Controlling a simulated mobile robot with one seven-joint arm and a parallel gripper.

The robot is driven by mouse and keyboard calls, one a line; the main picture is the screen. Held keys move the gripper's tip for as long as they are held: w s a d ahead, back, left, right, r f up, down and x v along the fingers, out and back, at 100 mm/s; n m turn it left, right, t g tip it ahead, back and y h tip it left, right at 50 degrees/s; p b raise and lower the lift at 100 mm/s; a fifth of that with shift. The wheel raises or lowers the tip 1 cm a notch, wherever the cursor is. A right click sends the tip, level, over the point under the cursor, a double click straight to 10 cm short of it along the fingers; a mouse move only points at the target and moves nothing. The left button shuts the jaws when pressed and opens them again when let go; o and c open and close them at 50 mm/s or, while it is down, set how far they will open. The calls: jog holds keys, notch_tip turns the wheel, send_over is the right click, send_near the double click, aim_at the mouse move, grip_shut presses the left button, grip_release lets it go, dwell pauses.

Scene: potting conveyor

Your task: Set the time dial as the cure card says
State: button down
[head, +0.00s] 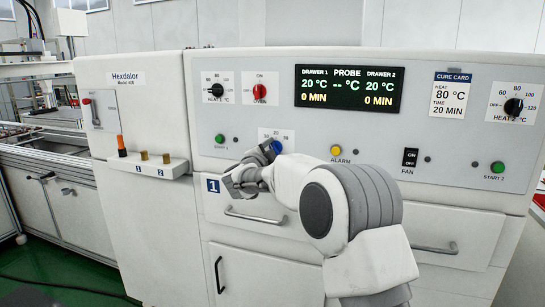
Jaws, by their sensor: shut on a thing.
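The cure card (450,95) on the right of the white oven front reads HEAT 80 °C, TIME 20 MIN. The blue time dial (277,147) sits on a small white scale plate (284,134) at the lower middle of the panel. The display (347,90) shows 20 °C and 0 MIN for both drawers.
Nearby on the panel are a green start 1 button (220,138), the black heat 1 dial (217,91), the red oven switch (260,91) and a yellow alarm button (336,150). A drawer handle (255,214) juts out below. The fan switch (410,157) is to the right.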

jog(key=shift+f+m+b, duration=0.1)
jog(key=shift+m+b, duration=1.5)
jog(key=shift+m, duration=1.3)
jog(key=shift+c, duration=1.4)
grip_release()
jog(key=p+v, duration=0.1)
jog(key=v, duration=1.6)
jog(key=shift+s+p, duration=0.2)
jog(key=shift+p, duration=0.15)
